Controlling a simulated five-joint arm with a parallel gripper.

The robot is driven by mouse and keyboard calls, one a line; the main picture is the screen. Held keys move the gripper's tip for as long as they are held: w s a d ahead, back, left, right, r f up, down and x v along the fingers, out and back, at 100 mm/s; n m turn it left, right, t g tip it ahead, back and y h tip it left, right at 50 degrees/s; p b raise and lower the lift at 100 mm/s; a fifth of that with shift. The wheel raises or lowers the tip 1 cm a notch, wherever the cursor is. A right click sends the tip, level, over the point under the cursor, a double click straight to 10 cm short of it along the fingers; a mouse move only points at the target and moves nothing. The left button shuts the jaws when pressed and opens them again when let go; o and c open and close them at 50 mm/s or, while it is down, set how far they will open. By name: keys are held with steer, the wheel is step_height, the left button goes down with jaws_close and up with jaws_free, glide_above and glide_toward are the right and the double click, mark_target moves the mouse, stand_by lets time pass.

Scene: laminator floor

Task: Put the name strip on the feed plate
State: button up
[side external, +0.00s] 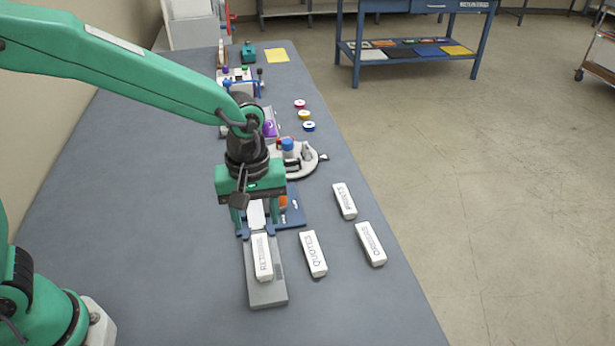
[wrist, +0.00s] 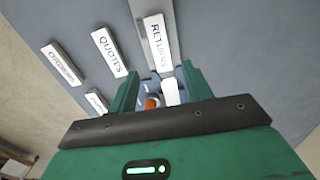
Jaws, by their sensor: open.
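A white strip marked RETURNS (side external: 262,257) lies lengthwise on a long grey plate (side external: 268,294), which looks like the feed plate. The strip also shows in the wrist view (wrist: 158,42). White strips marked QUOTES (side external: 313,254), ORDERS (side external: 370,244) and PRINTS (side external: 344,201) lie on the table to the right. I cannot tell which one is the name strip. My gripper (side external: 256,226) points down with its fingers apart, just beyond the far end of the RETURNS strip. A small white piece (wrist: 169,92) shows between the fingers, nearer the right one. I cannot tell whether they touch.
A blue base (side external: 294,216) with an orange part sits beneath and beside my gripper. Farther back stand a round grey device (side external: 308,163), several coloured rolls (side external: 304,115) and other equipment. The table (side external: 150,240) is clear on the left; its right edge drops to the floor.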

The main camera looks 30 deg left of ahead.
step_height(320, 180, up, 2)
steer(key=shift+r, duration=0.1)
stand_by(0.7)
steer(key=s+a+r+m+t, duration=0.2)
steer(key=s+a+r+m, duration=0.2)
steer(key=a, duration=0.4)
steer(key=s+a+r+m+t, duration=0.3)
steer(key=s+a+r+m, duration=0.2)
steer(key=s+a, duration=0.3)
steer(key=shift+s+a+r+t, duration=0.3)
steer(key=shift+a+r, duration=0.3)
steer(key=shift+a, duration=0.05)
